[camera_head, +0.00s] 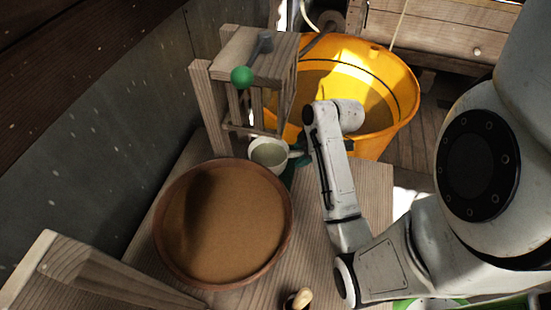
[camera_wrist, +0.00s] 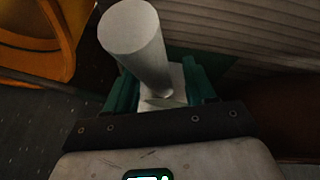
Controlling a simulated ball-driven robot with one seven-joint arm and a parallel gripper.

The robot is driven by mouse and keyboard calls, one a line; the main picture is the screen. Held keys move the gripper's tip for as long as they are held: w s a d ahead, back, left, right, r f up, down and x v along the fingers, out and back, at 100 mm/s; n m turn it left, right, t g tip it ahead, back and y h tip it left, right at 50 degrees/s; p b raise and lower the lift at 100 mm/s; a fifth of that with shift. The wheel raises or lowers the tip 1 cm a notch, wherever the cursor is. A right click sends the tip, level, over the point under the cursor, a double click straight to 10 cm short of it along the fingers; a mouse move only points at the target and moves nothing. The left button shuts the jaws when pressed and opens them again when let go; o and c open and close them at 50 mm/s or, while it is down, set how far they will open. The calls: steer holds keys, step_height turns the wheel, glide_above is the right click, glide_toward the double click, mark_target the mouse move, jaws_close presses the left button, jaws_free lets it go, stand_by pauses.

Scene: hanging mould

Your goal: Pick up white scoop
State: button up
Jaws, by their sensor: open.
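The white scoop (camera_head: 268,153) shows in the head view as a small round cup beyond the far edge of the brown round bowl's filling, below the wooden stand. Its right side reaches my gripper (camera_head: 294,167), whose teal fingers are partly hidden by my arm. In the wrist view, a pale cylinder with a flat piece, seemingly the scoop (camera_wrist: 140,45), extends from between the teal fingers of my gripper (camera_wrist: 160,90). The fingers are open, one on each side of the flat piece. I cannot tell whether they touch it.
The brown bowl (camera_head: 286,225) holds sandy material and stands on the wooden table (camera_head: 372,187). A wooden stand (camera_head: 222,68) with a green ball (camera_head: 242,77) rises behind the scoop. A yellow bucket (camera_head: 400,112) stands behind my arm. A small wooden-handled object (camera_head: 299,298) is at the front.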

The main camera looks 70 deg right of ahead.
steer(key=shift+f, duration=0.15)
jaws_close()
stand_by(0.4)
